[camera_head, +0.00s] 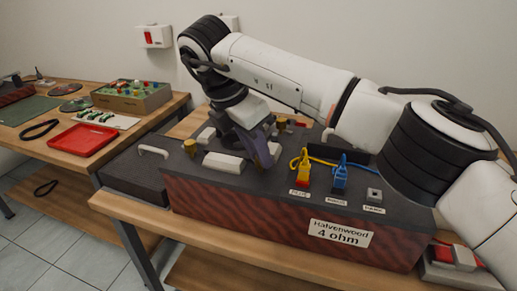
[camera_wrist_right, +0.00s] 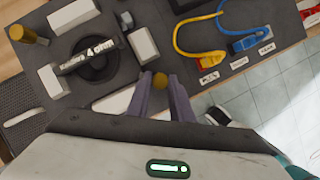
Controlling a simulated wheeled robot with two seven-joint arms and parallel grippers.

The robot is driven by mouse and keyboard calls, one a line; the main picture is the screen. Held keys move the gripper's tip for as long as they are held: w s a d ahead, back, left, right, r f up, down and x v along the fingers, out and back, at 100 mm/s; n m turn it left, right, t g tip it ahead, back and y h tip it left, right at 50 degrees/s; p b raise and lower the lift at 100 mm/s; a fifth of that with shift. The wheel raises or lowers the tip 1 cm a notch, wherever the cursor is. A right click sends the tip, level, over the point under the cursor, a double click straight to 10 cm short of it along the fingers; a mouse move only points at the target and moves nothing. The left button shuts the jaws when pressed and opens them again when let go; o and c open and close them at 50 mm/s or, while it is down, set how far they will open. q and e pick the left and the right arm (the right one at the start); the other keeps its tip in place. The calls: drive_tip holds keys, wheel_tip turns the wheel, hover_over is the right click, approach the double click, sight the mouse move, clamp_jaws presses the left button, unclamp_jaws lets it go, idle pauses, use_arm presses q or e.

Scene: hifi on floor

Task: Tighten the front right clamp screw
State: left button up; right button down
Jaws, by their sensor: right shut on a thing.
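My right arm reaches in from the right over a dark box with a red-brown wood front (camera_head: 270,215), labelled "Halvenwood 4 ohm". My right gripper (camera_head: 268,152) points down at the box top, its two purple fingers close together. In the right wrist view the gripper (camera_wrist_right: 160,88) is shut on a brass clamp screw (camera_wrist_right: 160,82), whose round top shows between the fingertips. The fingers hide this screw in the head view. My left gripper is not in view.
Yellow (camera_head: 302,174) and blue (camera_head: 340,178) plugs with cables stand right of the gripper, beside a small grey switch (camera_head: 374,195). White blocks (camera_head: 223,162) surround a round dark part (camera_wrist_right: 95,58). A side table holds a red tray (camera_head: 84,139).

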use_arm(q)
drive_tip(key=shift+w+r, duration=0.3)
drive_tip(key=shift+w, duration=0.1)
use_arm(e)
drive_tip(key=shift+r+m, duration=0.1)
drive_tip(key=shift+m, duration=0.2)
drive_tip(key=c, duration=1.6)
unclamp_jaws()
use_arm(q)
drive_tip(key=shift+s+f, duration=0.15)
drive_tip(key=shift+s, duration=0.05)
use_arm(e)
drive_tip(key=shift+o, duration=0.2)
use_arm(q)
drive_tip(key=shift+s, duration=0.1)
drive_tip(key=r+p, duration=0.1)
drive_tip(key=p, duration=0.1)
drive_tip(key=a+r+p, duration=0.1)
drive_tip(key=p, duration=0.1)
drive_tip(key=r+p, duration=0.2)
drive_tip(key=p, duration=0.1)
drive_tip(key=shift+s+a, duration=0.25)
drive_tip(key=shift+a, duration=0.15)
use_arm(e)
drive_tip(key=v, duration=1)
drive_tip(key=shift+r, duration=0.1)
